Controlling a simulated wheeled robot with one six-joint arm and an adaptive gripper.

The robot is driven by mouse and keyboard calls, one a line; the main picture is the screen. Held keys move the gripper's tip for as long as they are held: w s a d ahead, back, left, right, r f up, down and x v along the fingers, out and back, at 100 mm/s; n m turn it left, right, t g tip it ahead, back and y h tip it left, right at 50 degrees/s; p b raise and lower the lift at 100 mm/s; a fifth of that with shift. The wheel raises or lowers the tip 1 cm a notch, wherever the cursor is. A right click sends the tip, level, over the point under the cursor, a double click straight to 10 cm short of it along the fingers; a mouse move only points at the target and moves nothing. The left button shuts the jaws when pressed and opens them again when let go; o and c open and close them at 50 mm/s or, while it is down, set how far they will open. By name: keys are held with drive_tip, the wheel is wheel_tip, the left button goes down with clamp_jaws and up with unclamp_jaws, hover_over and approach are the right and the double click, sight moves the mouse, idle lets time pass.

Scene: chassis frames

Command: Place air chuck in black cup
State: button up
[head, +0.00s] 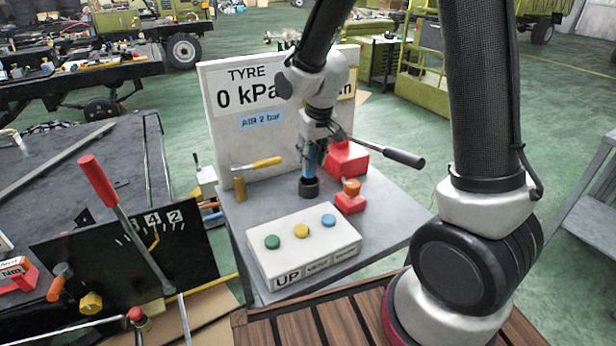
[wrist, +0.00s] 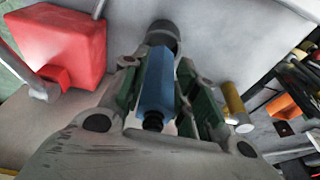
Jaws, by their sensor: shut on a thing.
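The air chuck appears to be the blue piece (head: 309,163) upright in my gripper (head: 314,150); it also shows in the wrist view (wrist: 157,82), between the two fingers of my gripper (wrist: 160,88). My gripper is shut on it. The black cup (head: 309,188) stands on the grey table right below. The chuck's lower end meets the cup's mouth; I cannot tell how deep it sits. In the wrist view the dark cup (wrist: 163,35) lies beyond the chuck's far end, in line with it.
A white button box (head: 305,258) stands in front on the grey table (head: 385,215). A red block (head: 345,158) and a small red-orange piece (head: 350,198) are on the right. The gauge board (head: 228,120) stands behind.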

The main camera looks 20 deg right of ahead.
sight(312, 171)
drive_tip(key=x, duration=0.2)
drive_tip(key=s+x, duration=0.1)
drive_tip(key=x, duration=0.2)
drive_tip(key=shift+s+d+f, duration=0.1)
drive_tip(key=shift+f, duration=0.35)
drive_tip(key=o, duration=1.1)
drive_tip(key=v, duration=1.1)
drive_tip(key=s+d+r+m+t, duration=0.1)
drive_tip(key=s+d+r, duration=0.8)
drive_tip(key=s+r, duration=0.1)
drive_tip(key=shift+m+t, duration=0.3)
drive_tip(key=shift+m, duration=0.3)
drive_tip(key=s+d+r, duration=0.1)
drive_tip(key=s, duration=0.3)
drive_tip(key=s+d+r, duration=0.1)
drive_tip(key=s+d, duration=0.1)
drive_tip(key=s, duration=0.2)
drive_tip(key=s+d+r, duration=0.1)
drive_tip(key=s+d, duration=0.1)
drive_tip(key=s, duration=0.2)
drive_tip(key=shift+s+d+r, duration=0.15)
drive_tip(key=shift+s+r, duration=0.15)
drive_tip(key=shift+s, duration=0.1)
